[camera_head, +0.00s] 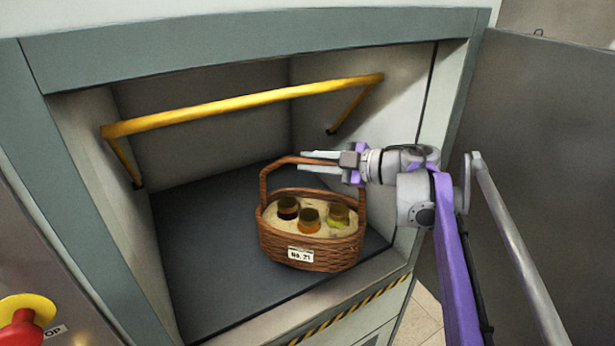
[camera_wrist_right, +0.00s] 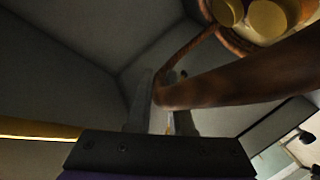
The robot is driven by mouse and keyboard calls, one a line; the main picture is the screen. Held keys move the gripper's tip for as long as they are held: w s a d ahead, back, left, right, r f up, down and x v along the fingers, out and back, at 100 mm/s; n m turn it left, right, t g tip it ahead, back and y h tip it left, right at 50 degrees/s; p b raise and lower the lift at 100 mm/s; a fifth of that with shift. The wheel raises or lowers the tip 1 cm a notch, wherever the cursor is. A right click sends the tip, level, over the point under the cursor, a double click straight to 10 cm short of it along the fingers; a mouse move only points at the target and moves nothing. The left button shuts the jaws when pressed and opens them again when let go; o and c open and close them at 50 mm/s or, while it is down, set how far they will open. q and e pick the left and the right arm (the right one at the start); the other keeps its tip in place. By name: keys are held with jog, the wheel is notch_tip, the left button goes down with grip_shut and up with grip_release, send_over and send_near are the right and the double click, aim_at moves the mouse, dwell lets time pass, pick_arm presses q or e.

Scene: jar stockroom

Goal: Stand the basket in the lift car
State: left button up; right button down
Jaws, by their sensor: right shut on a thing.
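The brown wicker basket (camera_head: 290,248) is upright inside the lift car (camera_head: 215,270), near the front right of its dark floor. It holds three jars with dark lids in a pale lining and bears a label reading No. 21. I cannot tell whether its base touches the floor. My right gripper (camera_head: 322,162) reaches in from the right and is shut on the top of the basket's handle. In the right wrist view the handle (camera_wrist_right: 235,80) passes between the fingers (camera_wrist_right: 160,105), and the jars' lids show at the top right. My left gripper is not in view.
A yellow rail (camera_head: 240,103) runs along the car's walls above the basket. A striped sill (camera_head: 350,312) edges the opening. An open grey door (camera_head: 550,130) stands at the right. A red stop button (camera_head: 22,335) is at the lower left. The car floor left of the basket is clear.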

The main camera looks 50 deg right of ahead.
jog(key=x, duration=1.5)
jog(key=shift+b, duration=0.35)
jog(key=shift+d+f, duration=0.1)
jog(key=shift+f, duration=0.05)
jog(key=c, duration=0.8)
grip_release()
jog(key=v, duration=1.2)
jog(key=shift+s+p, duration=0.1)
jog(key=shift+p, duration=0.2)
